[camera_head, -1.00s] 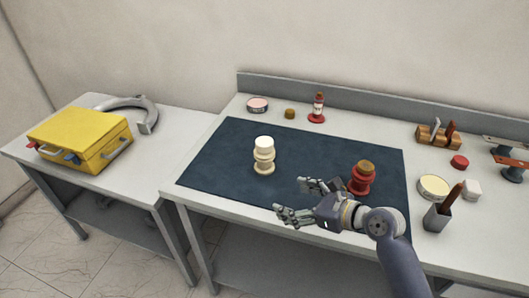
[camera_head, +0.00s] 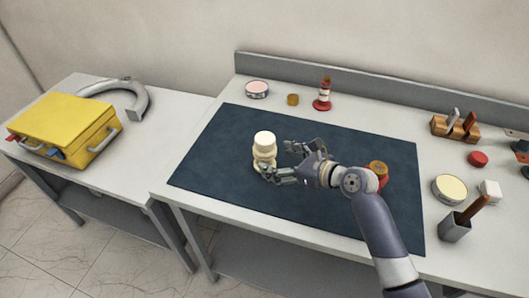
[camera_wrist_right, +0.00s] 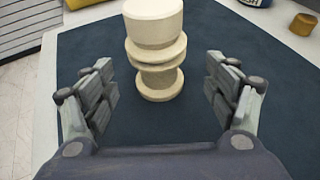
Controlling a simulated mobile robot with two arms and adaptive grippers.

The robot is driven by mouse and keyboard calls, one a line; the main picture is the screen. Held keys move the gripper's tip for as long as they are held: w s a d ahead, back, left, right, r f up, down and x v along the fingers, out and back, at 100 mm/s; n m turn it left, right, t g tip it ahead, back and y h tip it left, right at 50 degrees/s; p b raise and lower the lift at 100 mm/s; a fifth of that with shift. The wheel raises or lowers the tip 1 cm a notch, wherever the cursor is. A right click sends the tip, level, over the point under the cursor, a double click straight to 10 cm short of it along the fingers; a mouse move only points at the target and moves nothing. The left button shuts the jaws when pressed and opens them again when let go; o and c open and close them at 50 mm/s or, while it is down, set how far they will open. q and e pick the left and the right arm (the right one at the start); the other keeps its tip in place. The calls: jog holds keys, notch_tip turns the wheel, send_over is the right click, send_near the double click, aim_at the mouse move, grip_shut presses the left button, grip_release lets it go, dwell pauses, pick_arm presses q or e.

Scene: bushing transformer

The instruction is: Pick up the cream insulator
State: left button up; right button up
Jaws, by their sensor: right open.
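The cream insulator (camera_head: 264,146) stands upright on the dark blue mat (camera_head: 215,150), left of the mat's middle. In the right wrist view the insulator (camera_wrist_right: 155,50) stands ahead, centred between the fingers, with its ribbed body and wide top in sight. My right gripper (camera_head: 278,161) is open beside the insulator, with one finger near its lower front side and the other behind to its right. The right wrist view shows the open right gripper (camera_wrist_right: 158,95) with a gap on both sides of the insulator. My left gripper is not in view.
A red insulator (camera_head: 377,171) stands right of my forearm, partly hidden by it. A pen cup (camera_head: 456,227) is at the right. The mat's left part is clear.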

jog(key=shift+w+a+f, duration=0.15)
jog(key=shift+w+a, duration=0.05)
jog(key=shift+w, duration=0.05)
jog(key=x, duration=0.4)
jog(key=shift+s+a+p, duration=0.15)
jog(key=shift+s+p, duration=0.05)
jog(key=shift+p, duration=0.1)
jog(key=shift+w+a+f, duration=0.3)
jog(key=shift+w+a, duration=0.05)
jog(key=shift+c, duration=1.1)
jog(key=c, duration=0.9)
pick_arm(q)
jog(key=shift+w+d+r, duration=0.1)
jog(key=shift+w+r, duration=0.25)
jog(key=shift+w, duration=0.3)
pick_arm(e)
jog(key=shift+r, duration=0.1)
jog(key=c, duration=0.3)
